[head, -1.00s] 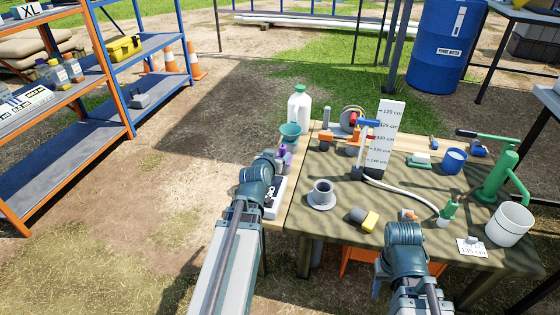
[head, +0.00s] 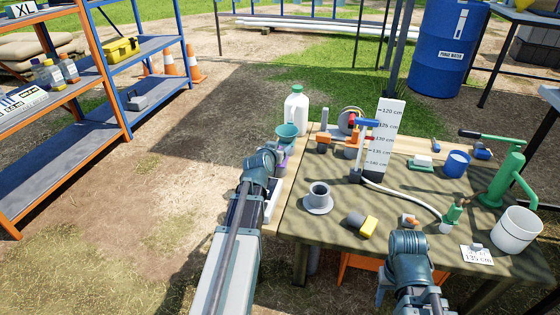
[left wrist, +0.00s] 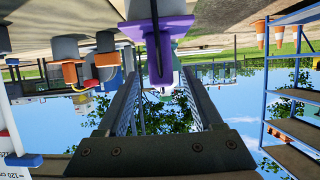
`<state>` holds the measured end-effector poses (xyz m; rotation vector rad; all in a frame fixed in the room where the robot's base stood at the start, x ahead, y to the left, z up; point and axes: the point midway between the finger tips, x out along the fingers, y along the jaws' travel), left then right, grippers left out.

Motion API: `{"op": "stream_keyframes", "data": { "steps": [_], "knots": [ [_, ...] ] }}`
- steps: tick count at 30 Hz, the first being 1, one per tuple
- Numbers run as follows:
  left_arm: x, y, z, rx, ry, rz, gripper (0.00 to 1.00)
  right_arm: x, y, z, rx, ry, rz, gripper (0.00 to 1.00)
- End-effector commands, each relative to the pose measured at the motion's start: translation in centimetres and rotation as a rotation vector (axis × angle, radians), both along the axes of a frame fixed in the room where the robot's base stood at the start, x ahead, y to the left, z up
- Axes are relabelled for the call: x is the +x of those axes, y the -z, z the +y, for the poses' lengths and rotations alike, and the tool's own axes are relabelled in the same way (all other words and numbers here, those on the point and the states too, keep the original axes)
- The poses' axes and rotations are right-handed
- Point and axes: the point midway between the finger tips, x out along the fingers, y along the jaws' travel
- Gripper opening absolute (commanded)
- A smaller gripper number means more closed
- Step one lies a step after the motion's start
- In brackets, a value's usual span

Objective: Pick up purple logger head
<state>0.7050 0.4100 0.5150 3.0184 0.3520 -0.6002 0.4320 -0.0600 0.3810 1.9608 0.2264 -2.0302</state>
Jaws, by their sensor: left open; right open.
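The purple logger head (head: 283,160) is at the left edge of the table, mostly hidden behind my left gripper (head: 273,156) in the head view. In the left wrist view the purple logger head (left wrist: 158,28) shows at the top middle, with a purple flange and a grey upper part. The open fingers of my left gripper (left wrist: 160,80) point towards it, one on each side; I cannot tell whether they touch it. My right gripper (head: 408,222) is over the table's front edge, beside a small orange and grey item; its fingers are hard to see.
A teal funnel (head: 287,131) and a white bottle (head: 296,104) stand just behind the logger head. A grey cup-like flanged piece (head: 318,194) stands to its right. A yellow and grey item (head: 363,224), a white bucket (head: 516,232) and a green pump (head: 508,172) are further right.

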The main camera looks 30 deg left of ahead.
Motion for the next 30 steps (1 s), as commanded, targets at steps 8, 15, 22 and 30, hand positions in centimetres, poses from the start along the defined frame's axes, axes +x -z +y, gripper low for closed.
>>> {"op": "stream_keyframes", "data": {
  "steps": [8, 15, 22, 30],
  "knots": [
    [2.1, 1.4, 2.0, 0.0, -0.004, 0.0, 0.68, 0.0, 1.4, 0.0, 0.0, 0.0, -0.001, 0.5],
    [2.0, 1.3, 1.9, -0.001, -0.004, 0.0, 0.58, 0.0, 1.2, 0.0, 0.0, 0.0, -0.001, 0.5],
    [2.0, 1.3, 1.9, -0.001, -0.004, 0.0, 0.17, 0.0, 1.2, 0.0, 0.0, 0.0, -0.001, 0.5],
    [2.0, 1.3, 1.9, -0.002, -0.004, 0.0, 0.0, 0.0, 1.2, 0.0, 0.0, 0.0, -0.001, 0.5]
  ]
}}
